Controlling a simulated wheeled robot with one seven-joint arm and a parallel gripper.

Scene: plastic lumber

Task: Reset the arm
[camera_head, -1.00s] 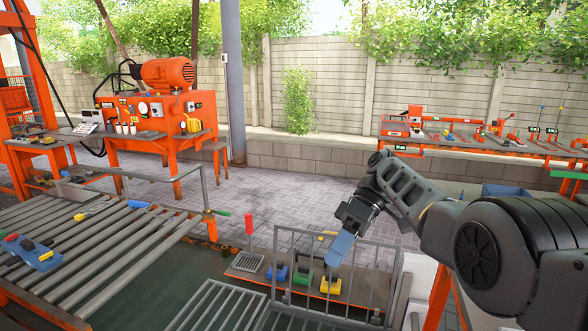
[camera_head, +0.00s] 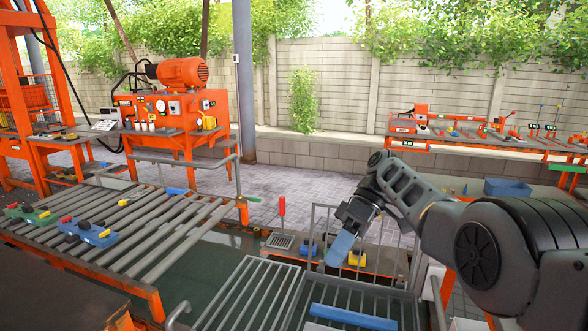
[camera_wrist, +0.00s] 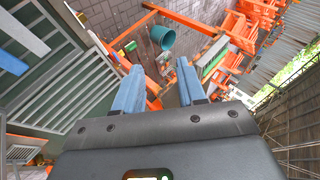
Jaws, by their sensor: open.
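My gripper (camera_head: 340,246) is at the right of the head view, on my dark grey arm. Its blue fingers point down in front of a grey barred rack (camera_head: 375,300). In the wrist view my gripper (camera_wrist: 158,88) shows its two blue fingers apart, with nothing between them. My arm is bent at the elbow and reaches in from the right edge.
A roller table (camera_head: 140,235) at left carries blue and green blocks. A blue bar (camera_head: 352,317) lies across the grey rack. Behind are an orange machine (camera_head: 175,110) and an orange bench (camera_head: 480,140). Paved floor (camera_head: 290,185) between them is clear.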

